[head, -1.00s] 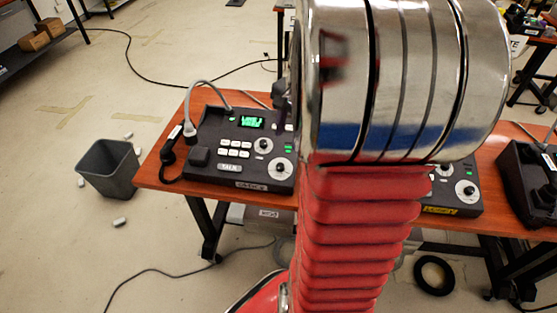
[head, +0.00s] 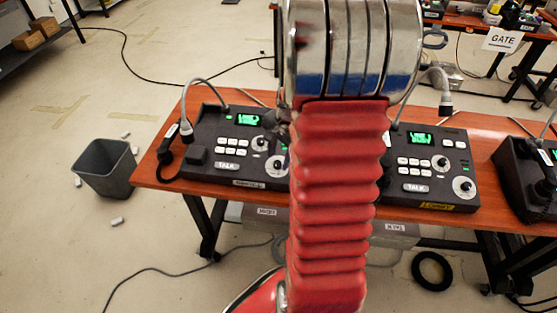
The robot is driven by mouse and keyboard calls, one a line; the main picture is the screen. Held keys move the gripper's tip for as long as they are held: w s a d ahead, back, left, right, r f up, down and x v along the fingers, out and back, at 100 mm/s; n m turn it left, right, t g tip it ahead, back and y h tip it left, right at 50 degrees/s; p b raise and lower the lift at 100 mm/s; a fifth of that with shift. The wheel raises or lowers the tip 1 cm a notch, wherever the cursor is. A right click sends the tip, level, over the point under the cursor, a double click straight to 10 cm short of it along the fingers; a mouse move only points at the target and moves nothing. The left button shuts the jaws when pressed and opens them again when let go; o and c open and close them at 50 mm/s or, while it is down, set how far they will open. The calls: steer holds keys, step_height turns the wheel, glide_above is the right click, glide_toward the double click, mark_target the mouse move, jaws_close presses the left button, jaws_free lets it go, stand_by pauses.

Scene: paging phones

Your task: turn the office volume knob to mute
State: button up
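The left paging phone (head: 212,170) is a dark console on the orange table, with a lit green screen (head: 248,120), white keys and a TALK bar. Its front label (head: 248,184) is too blurred to read surely. At its right side are a smaller white-ringed knob (head: 260,143) and a larger one (head: 277,166), partly close to my arm; which is the volume knob I cannot read. My gripper (head: 279,128) shows only as a small grey part above the console's right side, at the small knob's upper right. My red arm hides the rest, so its fingers and any contact are unclear.
A second console (head: 425,175) with a yellow label stands right of my arm. A third dark phone (head: 530,180) is at the table's right end. A microphone on a gooseneck (head: 188,127) rises at the left console. A grey bin (head: 104,168) stands left of the table (head: 150,172).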

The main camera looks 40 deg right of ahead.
mark_target(278, 165)
steer(key=shift+w+f, duration=0.2)
steer(key=shift+f, duration=0.85)
steer(key=shift+c, duration=0.4)
jaws_close()
